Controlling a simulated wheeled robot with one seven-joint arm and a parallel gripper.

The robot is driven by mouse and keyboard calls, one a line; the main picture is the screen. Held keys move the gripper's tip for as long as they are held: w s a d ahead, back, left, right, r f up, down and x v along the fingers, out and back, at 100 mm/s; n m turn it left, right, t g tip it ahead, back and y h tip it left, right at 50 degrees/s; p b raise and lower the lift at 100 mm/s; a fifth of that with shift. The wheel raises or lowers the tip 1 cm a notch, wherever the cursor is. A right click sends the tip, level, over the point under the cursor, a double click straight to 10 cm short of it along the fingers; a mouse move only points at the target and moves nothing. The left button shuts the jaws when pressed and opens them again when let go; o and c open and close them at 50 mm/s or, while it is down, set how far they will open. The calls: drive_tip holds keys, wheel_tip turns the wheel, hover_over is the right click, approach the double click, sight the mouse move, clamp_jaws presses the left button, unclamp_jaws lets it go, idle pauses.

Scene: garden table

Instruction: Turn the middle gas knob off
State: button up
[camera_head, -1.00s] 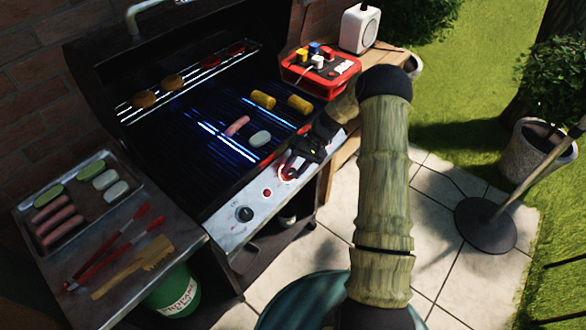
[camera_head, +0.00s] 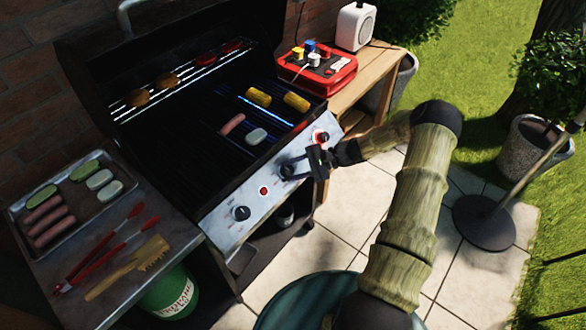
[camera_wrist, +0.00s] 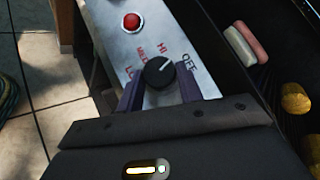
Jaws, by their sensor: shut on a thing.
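The middle gas knob (camera_head: 287,171) is black and sits on the grill's silver front panel (camera_head: 222,226). In the wrist view the knob (camera_wrist: 158,72) lies between my two fingers, with HI, MED, LO and OFF lettered around it. Its white pointer line points up and right, between HI and OFF, towards the OFF side. My gripper (camera_head: 302,168) is shut on this knob, coming from the right. The left knob (camera_head: 241,213) is black.
A red button (camera_head: 263,191) sits between the left and middle knobs. A side shelf (camera_head: 150,254) holds a food tray, tongs and a brush. Sausages and corn lie on the grate.

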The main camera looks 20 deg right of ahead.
drive_tip(key=shift+s+d+f+m+t+y, duration=0.1)
drive_tip(key=shift+m+t+y, duration=0.3)
drive_tip(key=shift+m+t, duration=0.9)
drive_tip(key=shift+m, duration=0.3)
drive_tip(key=o, duration=1)
drive_tip(key=b+v, duration=0.2)
drive_tip(key=v, duration=1.5)
drive_tip(key=shift+d, duration=0.15)
